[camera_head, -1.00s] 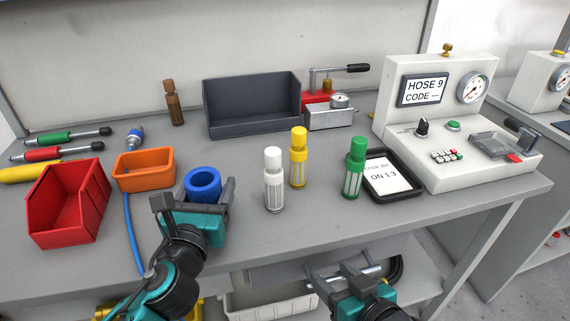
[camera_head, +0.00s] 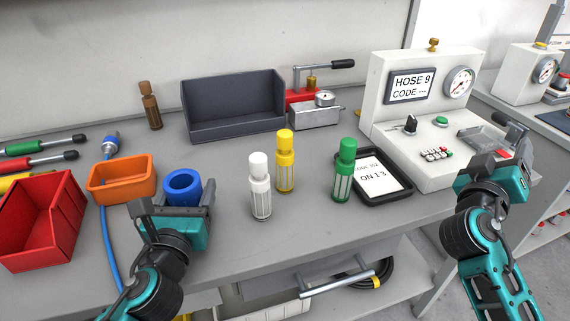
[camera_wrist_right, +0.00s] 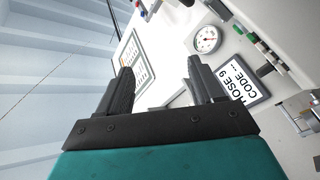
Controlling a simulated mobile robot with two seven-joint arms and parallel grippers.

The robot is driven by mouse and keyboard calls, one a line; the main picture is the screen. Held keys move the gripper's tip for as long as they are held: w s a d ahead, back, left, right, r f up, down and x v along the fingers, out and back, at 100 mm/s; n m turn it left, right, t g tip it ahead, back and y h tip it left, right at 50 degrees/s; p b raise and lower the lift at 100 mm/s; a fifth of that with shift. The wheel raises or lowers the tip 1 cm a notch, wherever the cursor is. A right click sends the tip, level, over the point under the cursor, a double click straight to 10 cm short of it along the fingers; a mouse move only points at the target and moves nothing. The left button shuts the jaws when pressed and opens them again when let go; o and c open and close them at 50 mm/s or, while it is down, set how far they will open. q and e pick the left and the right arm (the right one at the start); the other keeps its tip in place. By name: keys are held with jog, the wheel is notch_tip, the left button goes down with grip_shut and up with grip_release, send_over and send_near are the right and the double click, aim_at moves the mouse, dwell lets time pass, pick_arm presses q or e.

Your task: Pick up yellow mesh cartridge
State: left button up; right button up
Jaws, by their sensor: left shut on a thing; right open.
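The yellow mesh cartridge (camera_head: 285,163) stands upright on the bench in the head view, between a white cartridge (camera_head: 260,188) and a green cartridge (camera_head: 344,172). My left gripper (camera_head: 172,205) is at the left, shut on a blue ring (camera_head: 183,186), apart from the cartridges. My right gripper (camera_head: 486,170) is raised at the right, in front of the test machine, open and empty. In the right wrist view its two fingers (camera_wrist_right: 158,85) are spread with nothing between them. The cartridges do not show clearly in that view.
A tray with a paper card (camera_head: 405,192) lies right of the green cartridge. The test machine (camera_head: 375,100) stands behind it. A dark grey bin (camera_head: 235,117), orange bin (camera_head: 122,185), red bin (camera_head: 40,230) and brown cartridge (camera_head: 150,110) surround the area. Bench space before the cartridges is clear.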

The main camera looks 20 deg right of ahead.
jog(key=w+a+r+n+h, duration=0.1)
jog(key=a+r+n+h, duration=0.15)
jog(key=r, duration=0.55)
jog(key=w+a+r+n+t+y, duration=0.35)
jog(key=w+a+y, duration=0.4)
jog(key=w, duration=0.65)
jog(key=w+a+r+n+t+y, duration=0.2)
jog(key=w+a+r+y, duration=0.3)
jog(key=w+a, duration=0.65)
jog(key=w+a+f+n+g+y, duration=0.3)
jog(key=a+f+n+g+y, duration=0.1)
jog(key=f+y, duration=0.1)
jog(key=n+g+y, duration=0.2)
jog(key=n+g, duration=0.4)
jog(key=g, duration=0.5)
send_over(286, 147)
jog(key=w, duration=0.2)
jog(key=f, duration=0.2)
jog(key=shift+s+d+f, duration=0.25)
jog(key=shift+d+f, duration=0.1)
jog(key=shift+d, duration=0.05)
jog(key=shift+s+f, duration=0.1)
jog(key=shift+f, duration=0.15)
notch_tip(286, 147, down, 11)
jog(key=shift+a+f, duration=0.15)
jog(key=shift+f, duration=0.05)
jog(key=shift+c, duration=0.4)
